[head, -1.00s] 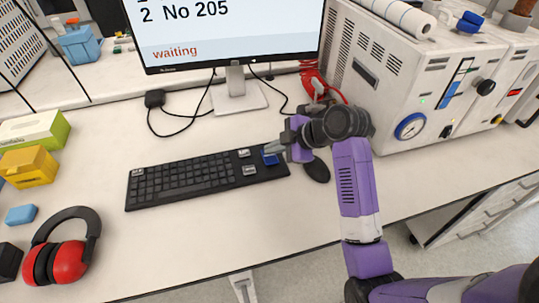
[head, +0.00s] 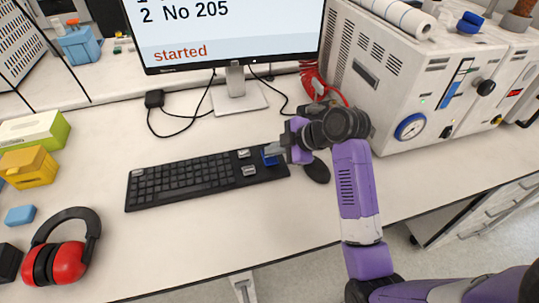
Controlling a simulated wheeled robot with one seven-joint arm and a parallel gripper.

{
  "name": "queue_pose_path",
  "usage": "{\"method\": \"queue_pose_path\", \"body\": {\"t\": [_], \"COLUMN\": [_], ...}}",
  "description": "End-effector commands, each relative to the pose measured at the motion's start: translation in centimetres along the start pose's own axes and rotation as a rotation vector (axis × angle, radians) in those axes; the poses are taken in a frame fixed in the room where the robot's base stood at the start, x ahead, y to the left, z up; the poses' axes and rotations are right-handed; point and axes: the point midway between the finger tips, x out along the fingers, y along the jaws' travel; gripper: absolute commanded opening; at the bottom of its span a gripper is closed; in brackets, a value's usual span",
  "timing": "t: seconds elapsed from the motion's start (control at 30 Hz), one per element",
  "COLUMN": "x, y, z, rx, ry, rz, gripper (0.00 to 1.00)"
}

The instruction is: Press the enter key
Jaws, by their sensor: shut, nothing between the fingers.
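The black keyboard (head: 190,180) lies on the white bench in front of the monitor. The blue key (head: 270,160) at its right end, which I take for the enter key, is partly hidden by my fingers. My gripper (head: 272,149) is shut and empty, with its tips over the blue key. I cannot tell whether the tips touch it. The monitor (head: 230,28) shows "2 No 205" and "started" in red at the bottom.
A black mouse (head: 317,170) lies just right of the keyboard, close to my wrist. A pressure reactor (head: 405,80) stands at the right. Red ear muffs (head: 65,255) and a yellow box (head: 28,167) lie at the left. The bench in front of the keyboard is clear.

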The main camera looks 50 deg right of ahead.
Motion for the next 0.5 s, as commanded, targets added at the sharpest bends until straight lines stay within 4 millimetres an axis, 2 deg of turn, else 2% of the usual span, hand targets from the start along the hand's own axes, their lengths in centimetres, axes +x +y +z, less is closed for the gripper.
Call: {"method": "queue_pose_path", "body": {"t": [0.2,0.5], "x": [-0.91,-0.96], "y": [0.64,0.69], "z": [-0.66,-0.69], "rx": [0.000,0.000], "ry": [0.000,0.000], "rz": [-0.001,0.000], "gripper": [0.00,0.00]}}
